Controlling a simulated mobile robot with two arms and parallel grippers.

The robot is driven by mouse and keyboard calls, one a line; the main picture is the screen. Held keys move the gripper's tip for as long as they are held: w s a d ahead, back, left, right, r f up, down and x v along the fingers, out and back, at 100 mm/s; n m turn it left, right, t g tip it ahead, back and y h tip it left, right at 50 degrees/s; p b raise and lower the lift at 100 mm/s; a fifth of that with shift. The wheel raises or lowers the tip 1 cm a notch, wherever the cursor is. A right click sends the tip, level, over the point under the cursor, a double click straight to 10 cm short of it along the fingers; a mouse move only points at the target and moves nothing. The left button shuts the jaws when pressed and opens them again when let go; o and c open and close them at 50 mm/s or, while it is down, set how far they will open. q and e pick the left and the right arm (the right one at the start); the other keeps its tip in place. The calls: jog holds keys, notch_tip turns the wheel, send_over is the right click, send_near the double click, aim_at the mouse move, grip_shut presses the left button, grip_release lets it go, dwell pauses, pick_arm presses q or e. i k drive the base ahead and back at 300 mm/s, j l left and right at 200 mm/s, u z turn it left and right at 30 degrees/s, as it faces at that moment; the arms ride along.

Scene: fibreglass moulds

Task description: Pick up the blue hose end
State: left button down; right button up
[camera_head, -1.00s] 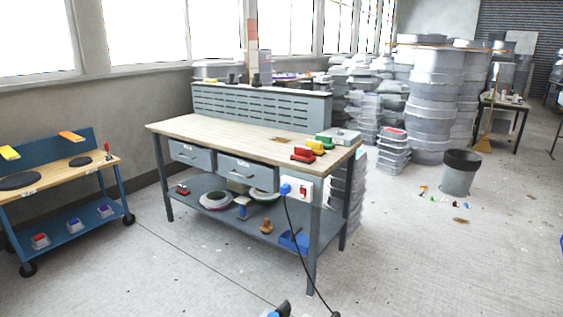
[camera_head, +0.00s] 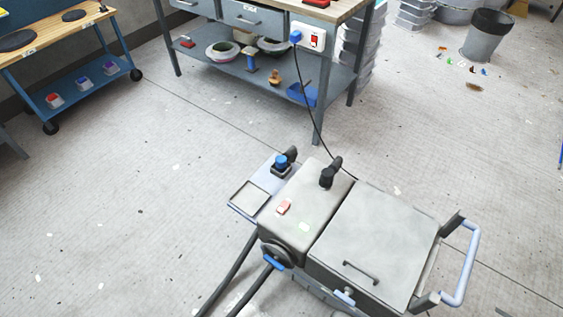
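A grey box-shaped machine (camera_head: 375,245) stands on the floor in the lower middle. Two dark hoses or tubes (camera_head: 230,273) run from its left side out of the bottom edge. A blue collar-like part (camera_head: 273,263) sits at the machine's lower left by one tube. A blue-topped piece (camera_head: 281,161) with a black part beside it is on the small side shelf (camera_head: 247,199). I cannot tell which blue part is the hose end. Neither of my grippers is in view.
A workbench (camera_head: 330,78) stands behind the machine. A black cable runs from its blue plug (camera_head: 295,37) down towards the machine. A blue trolley (camera_head: 85,112) is at the upper left and a grey bin (camera_head: 487,37) at the upper right. Floor at left is clear.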

aim_at(280, 160)
jog(key=z, duration=0.35)
jog(key=i+j+z, duration=0.1)
jog(key=j+z, duration=0.6)
jog(key=z, duration=0.25)
jog(key=j+z, duration=0.45)
jog(key=l, duration=0.1)
